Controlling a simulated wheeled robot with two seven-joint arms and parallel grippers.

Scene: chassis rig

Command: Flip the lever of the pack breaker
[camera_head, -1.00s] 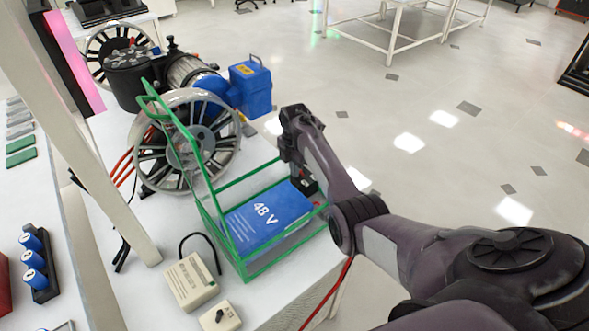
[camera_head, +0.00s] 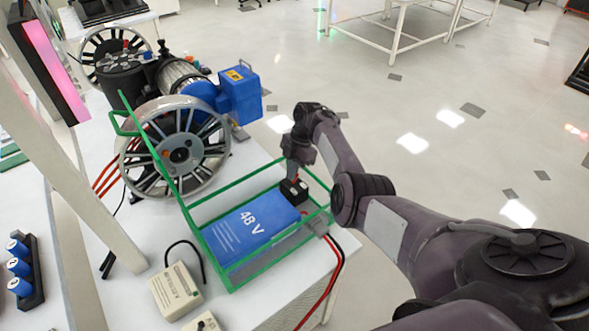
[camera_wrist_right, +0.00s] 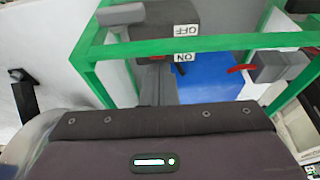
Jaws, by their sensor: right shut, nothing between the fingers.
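The pack breaker (camera_head: 298,190) is a small dark block at the right end of the green frame, beside the blue 48 V pack (camera_head: 247,226). In the right wrist view the breaker (camera_wrist_right: 150,22) carries upside-down OFF and ON labels. A bit of red (camera_wrist_right: 156,59), likely its lever, shows beside the ON label, partly hidden by my fingers. My right gripper (camera_head: 293,176) is shut and empty, pointing down right at the breaker; I cannot tell whether it touches. In the wrist view its fingertips (camera_wrist_right: 156,75) are just below the red bit. My left gripper is not in view.
The green frame (camera_head: 186,205) has a tall upright side and bars around the pack. A spoked wheel (camera_head: 180,155) and blue motor box (camera_head: 240,92) stand behind it. Red and black cables (camera_head: 335,270) hang over the table edge. Open floor lies to the right.

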